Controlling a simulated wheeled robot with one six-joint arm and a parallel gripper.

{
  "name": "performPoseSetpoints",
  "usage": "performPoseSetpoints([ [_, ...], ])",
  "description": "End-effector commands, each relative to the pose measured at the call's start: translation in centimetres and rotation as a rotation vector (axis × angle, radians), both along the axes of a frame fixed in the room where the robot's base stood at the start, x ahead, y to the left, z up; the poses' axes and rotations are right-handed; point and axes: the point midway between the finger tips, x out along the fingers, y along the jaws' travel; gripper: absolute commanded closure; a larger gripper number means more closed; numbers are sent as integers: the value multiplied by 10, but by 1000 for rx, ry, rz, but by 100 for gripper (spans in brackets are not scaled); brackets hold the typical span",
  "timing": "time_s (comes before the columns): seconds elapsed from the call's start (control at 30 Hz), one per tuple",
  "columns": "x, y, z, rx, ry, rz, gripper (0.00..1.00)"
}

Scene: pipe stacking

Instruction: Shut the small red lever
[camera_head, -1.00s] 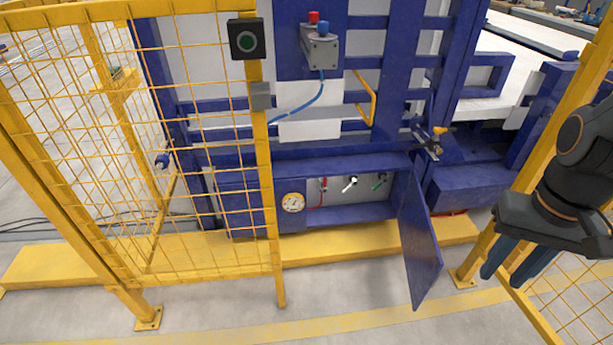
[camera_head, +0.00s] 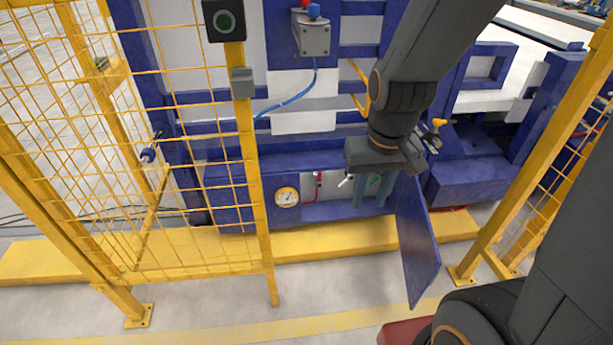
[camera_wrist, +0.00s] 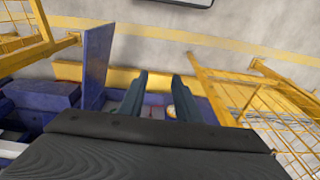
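The small red lever (camera_head: 319,180) is inside the low blue cabinet (camera_head: 228,203), right of the round gauge (camera_head: 287,197). A white-handled lever (camera_head: 346,180) is to its right. My gripper (camera_head: 372,196) points down in front of the right part of the cabinet opening, to the right of the red lever. Its two teal fingers are apart with nothing visible between them; the gap also shows in the wrist view (camera_wrist: 160,85). A green lever is mostly hidden behind the fingers. I cannot make out the red lever in the wrist view.
The blue cabinet door (camera_head: 416,238) stands open on the right, close to my gripper. A yellow mesh fence (camera_head: 160,150) stands at the left, and a yellow rail (camera_head: 535,150) at the right. The floor in front of the cabinet is clear.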

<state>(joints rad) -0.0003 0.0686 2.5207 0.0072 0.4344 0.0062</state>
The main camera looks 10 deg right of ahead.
Motion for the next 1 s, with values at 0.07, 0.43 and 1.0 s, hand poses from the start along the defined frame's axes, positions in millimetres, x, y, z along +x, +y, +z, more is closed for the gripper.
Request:
performPoseSetpoints([
  [0.07, 38, 1, -38, -1, -67, 2, 70],
  [0.43, 203, 2, -154, -5, -433, 7, 70],
  [1.0, 396, 0, -307, -9, -995, 6, 70],
])
